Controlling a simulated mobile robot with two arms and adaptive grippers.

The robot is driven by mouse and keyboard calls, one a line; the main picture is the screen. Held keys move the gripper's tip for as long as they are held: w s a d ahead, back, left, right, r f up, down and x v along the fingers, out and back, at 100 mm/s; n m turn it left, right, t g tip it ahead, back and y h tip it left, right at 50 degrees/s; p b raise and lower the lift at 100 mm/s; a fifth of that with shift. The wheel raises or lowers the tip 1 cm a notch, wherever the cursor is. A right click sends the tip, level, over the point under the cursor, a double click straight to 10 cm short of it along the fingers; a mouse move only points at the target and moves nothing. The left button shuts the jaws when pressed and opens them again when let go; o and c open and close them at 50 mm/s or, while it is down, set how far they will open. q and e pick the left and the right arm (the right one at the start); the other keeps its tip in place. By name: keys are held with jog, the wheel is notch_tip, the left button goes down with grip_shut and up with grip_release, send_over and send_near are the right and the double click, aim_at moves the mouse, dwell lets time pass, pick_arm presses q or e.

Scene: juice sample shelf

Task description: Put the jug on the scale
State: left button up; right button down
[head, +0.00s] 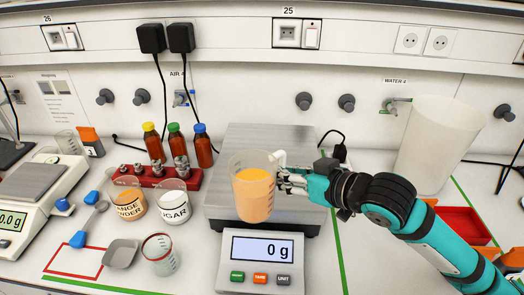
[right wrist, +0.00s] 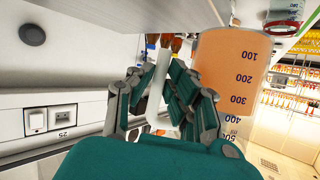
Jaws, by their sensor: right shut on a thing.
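The jug (head: 254,194) is a clear measuring jug filled with orange liquid, upright in the head view in front of the scale's metal plate. Its printed scale marks show in the right wrist view (right wrist: 235,75). My right gripper (head: 287,180) is shut on the jug's pale handle (right wrist: 156,92), to the right of the jug's body. The scale (head: 260,138) has a broad grey plate and a display (head: 262,248) that reads 0 g. The jug overlaps the plate in the picture; its base appears above the plate's front part. My left gripper is not in view.
Beakers labelled orange powder (head: 131,207) and sugar (head: 172,208) stand left of the scale, before several brown bottles and a red weight rack (head: 150,178). A small glass beaker (head: 159,262) stands front left. A large white container (head: 437,145) stands right.

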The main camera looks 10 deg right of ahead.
jog(key=w+d+f+p, duration=0.1)
jog(key=w+d, duration=0.1)
jog(key=w, duration=0.2)
jog(key=w+d+f+p, duration=0.1)
jog(key=w+d+p, duration=0.1)
jog(key=w, duration=0.3)
jog(key=w+d+f+p, duration=0.1)
jog(key=w+p, duration=0.1)
jog(key=w, duration=0.3)
jog(key=shift+d+f, duration=0.4)
jog(key=shift+f, duration=0.35)
jog(key=c, duration=1.7)
grip_release()
jog(key=shift+f, duration=0.2)
jog(key=shift+c, duration=0.2)
jog(key=o, duration=0.5)
jog(key=shift+c, duration=0.2)
jog(key=shift+s+d+r, duration=0.1)
